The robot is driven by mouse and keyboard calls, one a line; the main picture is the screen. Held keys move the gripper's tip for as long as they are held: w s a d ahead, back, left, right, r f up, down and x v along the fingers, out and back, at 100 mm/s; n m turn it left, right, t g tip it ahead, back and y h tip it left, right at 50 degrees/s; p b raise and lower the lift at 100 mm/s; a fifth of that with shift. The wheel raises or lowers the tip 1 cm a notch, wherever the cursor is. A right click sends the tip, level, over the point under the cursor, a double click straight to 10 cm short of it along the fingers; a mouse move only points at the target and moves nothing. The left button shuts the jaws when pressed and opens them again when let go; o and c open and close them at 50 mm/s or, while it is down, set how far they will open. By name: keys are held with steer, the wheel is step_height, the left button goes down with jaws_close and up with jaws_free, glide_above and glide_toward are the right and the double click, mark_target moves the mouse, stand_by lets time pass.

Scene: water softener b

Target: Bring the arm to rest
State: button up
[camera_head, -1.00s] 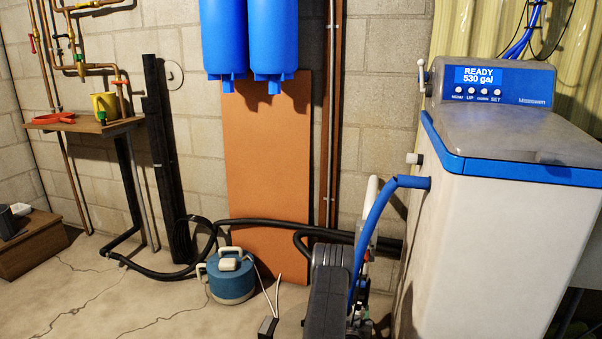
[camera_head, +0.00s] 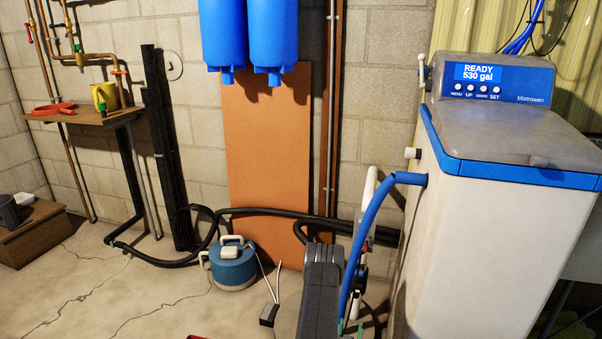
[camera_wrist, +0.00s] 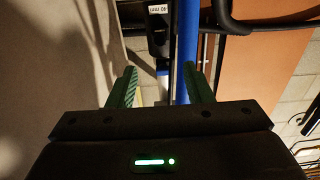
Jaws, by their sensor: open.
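My gripper (camera_wrist: 160,86) shows in the wrist view with its two green fingers spread apart and nothing held between them. A blue pipe (camera_wrist: 187,45) runs up the picture beyond the fingers, close to the right one. I cannot tell whether they touch. In the head view, the dark links of my arm stand at the bottom centre, just left of the blue pipe (camera_head: 372,215), which enters the white softener cabinet (camera_head: 490,260). The gripper's fingers cannot be made out clearly there.
The softener's display (camera_head: 490,75) reads READY 530 gal. A blue canister (camera_head: 232,270) and black hose (camera_head: 270,212) lie along the wall. Blue filter housings (camera_head: 247,35) hang above an orange board (camera_head: 265,150). A wooden shelf (camera_head: 95,114) is at left. Open floor lies front left.

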mark_target(356, 297)
steer(key=b+x, duration=0.5)
steer(key=x, duration=0.8)
steer(key=shift+w+f, duration=0.15)
steer(key=shift+w, duration=0.1)
steer(key=v, duration=0.7)
steer(key=shift+g+y, duration=0.5)
steer(key=shift+g, duration=0.2)
steer(key=r+p, duration=0.1)
steer(key=w+r+p, duration=0.1)
steer(key=r+p, duration=0.1)
steer(key=w+a+r+p, duration=0.1)
steer(key=p, duration=0.1)
steer(key=shift+r, duration=0.4)
steer(key=shift+a+f, duration=0.1)
steer(key=shift+a, duration=0.05)
